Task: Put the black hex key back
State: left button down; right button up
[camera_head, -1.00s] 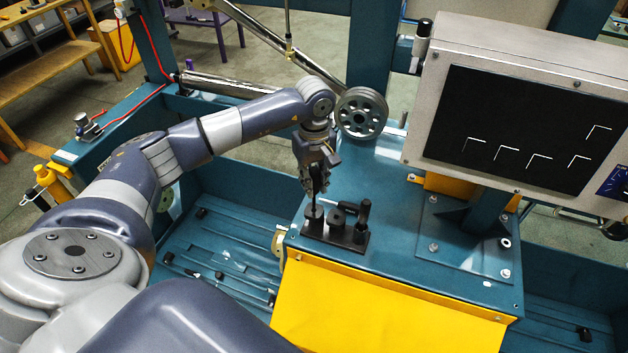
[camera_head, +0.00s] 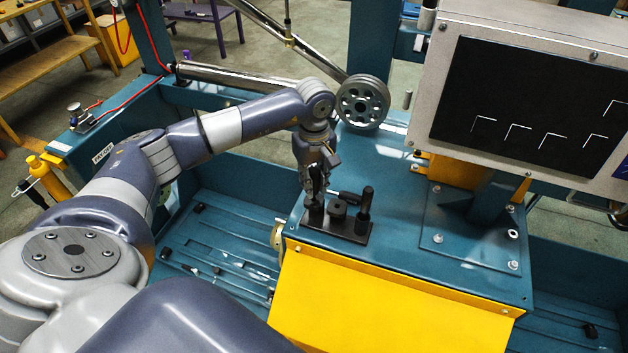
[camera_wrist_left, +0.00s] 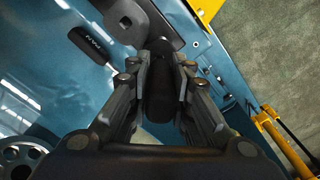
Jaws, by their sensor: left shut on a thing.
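My left gripper (camera_head: 316,193) is low over the left end of the small black tool rack (camera_head: 335,229). It is shut on the black hex key, whose dark handle (camera_wrist_left: 160,85) shows between the fingers in the left wrist view. The key's lower end is down at the rack's left holder, but I cannot tell how deep it sits. The rack's end also shows in the wrist view (camera_wrist_left: 125,20), at the top. My right gripper is not in view.
A black tool handle (camera_wrist_left: 90,42) lies on the blue surface beside the rack. Another dark handle (camera_head: 365,203) stands upright at the rack's right end. A grey pulley (camera_head: 362,101) is behind the gripper; a screen box (camera_head: 530,100) stands to the right.

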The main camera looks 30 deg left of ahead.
aim_at(314, 170)
pick_arm(q)
jog(key=shift+f+b, duration=1.05)
jog(key=shift+f, duration=0.3)
jog(key=c, duration=1.4)
grip_release()
jog(key=shift+o, duration=0.2)
jog(key=o, duration=0.8)
jog(key=shift+r, duration=0.15)
jog(key=shift+r+p, duration=2.65)
jog(key=shift+r, duration=2.25)
jog(key=shift+r, duration=0.1)
notch_tip(314, 170, up, 12)
jog(key=shift+f, duration=0.1)
